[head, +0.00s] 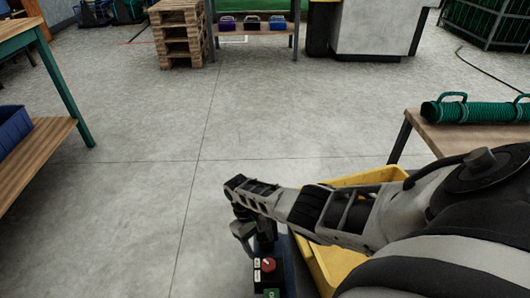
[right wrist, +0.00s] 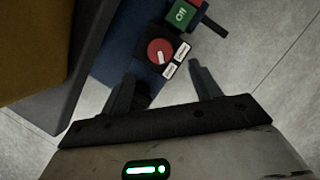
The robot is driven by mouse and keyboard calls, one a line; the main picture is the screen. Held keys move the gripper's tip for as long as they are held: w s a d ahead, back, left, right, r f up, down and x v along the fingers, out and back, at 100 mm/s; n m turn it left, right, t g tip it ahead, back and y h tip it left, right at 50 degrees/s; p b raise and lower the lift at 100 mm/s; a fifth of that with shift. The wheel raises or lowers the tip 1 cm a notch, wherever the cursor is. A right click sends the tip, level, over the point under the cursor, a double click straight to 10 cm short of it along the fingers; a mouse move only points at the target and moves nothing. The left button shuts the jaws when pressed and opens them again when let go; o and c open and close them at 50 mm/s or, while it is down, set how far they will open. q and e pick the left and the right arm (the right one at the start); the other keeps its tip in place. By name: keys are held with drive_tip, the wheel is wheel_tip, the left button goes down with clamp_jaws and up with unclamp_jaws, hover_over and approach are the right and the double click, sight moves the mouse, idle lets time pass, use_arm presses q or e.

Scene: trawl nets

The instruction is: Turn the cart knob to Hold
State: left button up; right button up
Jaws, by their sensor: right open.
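The cart knob (head: 268,265) is a round red dial on a dark control box at the bottom of the head view. In the right wrist view the knob (right wrist: 160,50) has a short white mark and sits beside two small white labels (right wrist: 176,62), whose words are too small to read. My right gripper (right wrist: 160,74) is open and empty, its fingers apart, with the knob ahead of and between the tips, apart from them as far as I can tell. In the head view the right gripper (head: 243,237) hangs just above and left of the box. My left gripper is out of view.
A green switch block (right wrist: 183,14) marked Off and a dark lever (right wrist: 214,27) are beside the knob. A yellow bin (head: 335,264) lies under my right arm. A wooden bench (head: 455,140) with a green net roll (head: 470,111) stands right.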

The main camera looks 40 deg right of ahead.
use_arm(q)
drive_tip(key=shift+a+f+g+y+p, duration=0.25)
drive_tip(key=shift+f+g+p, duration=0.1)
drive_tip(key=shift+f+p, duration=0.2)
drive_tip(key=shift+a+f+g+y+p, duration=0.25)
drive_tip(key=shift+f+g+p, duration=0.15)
drive_tip(key=shift+p, duration=0.25)
use_arm(e)
drive_tip(key=v, duration=0.7)
drive_tip(key=shift+r, duration=0.35)
drive_tip(key=shift+w, duration=0.15)
